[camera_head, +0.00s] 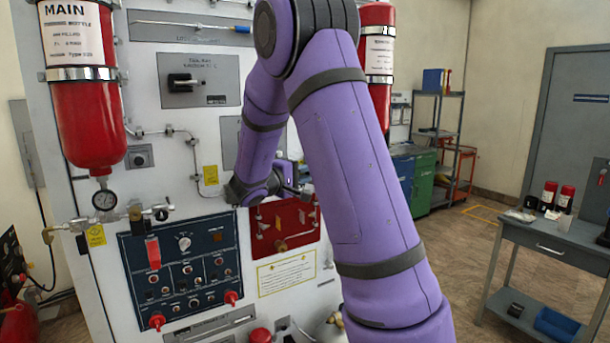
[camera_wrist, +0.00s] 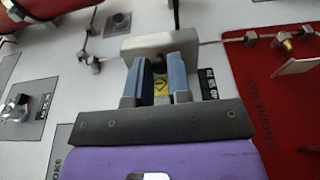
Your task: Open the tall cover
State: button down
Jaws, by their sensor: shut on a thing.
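A grey box-like piece (camera_wrist: 132,46), which looks like the tall cover, stands out from the white panel at the top middle of the wrist view. My gripper (camera_wrist: 161,65) has its two blue fingers at this piece, shut on part of it. A small yellow warning label (camera_wrist: 161,86) shows between the fingers. I cannot tell how far the cover is swung. In the head view my gripper (camera_head: 292,188) is in front of the panel, just above the red plate, and mostly hidden by my arm. The cover is not clearly visible there.
The red plate (camera_head: 270,226) with small fittings is beside the gripper. A dark blue switch panel (camera_head: 215,240) lies to its left. Thin pipes with fittings (camera_wrist: 86,45) run nearby. A red MAIN bottle (camera_head: 88,120) hangs at left. A grey table (camera_head: 560,240) stands at right.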

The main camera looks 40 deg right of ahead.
dwell(0.4)
jog(key=c, duration=1.1)
grip_release()
jog(key=shift+o, duration=0.2)
jog(key=a, duration=1)
jog(key=shift+w+a, duration=0.15)
jog(key=shift+a, duration=0.25)
jog(key=shift+c, duration=0.2)
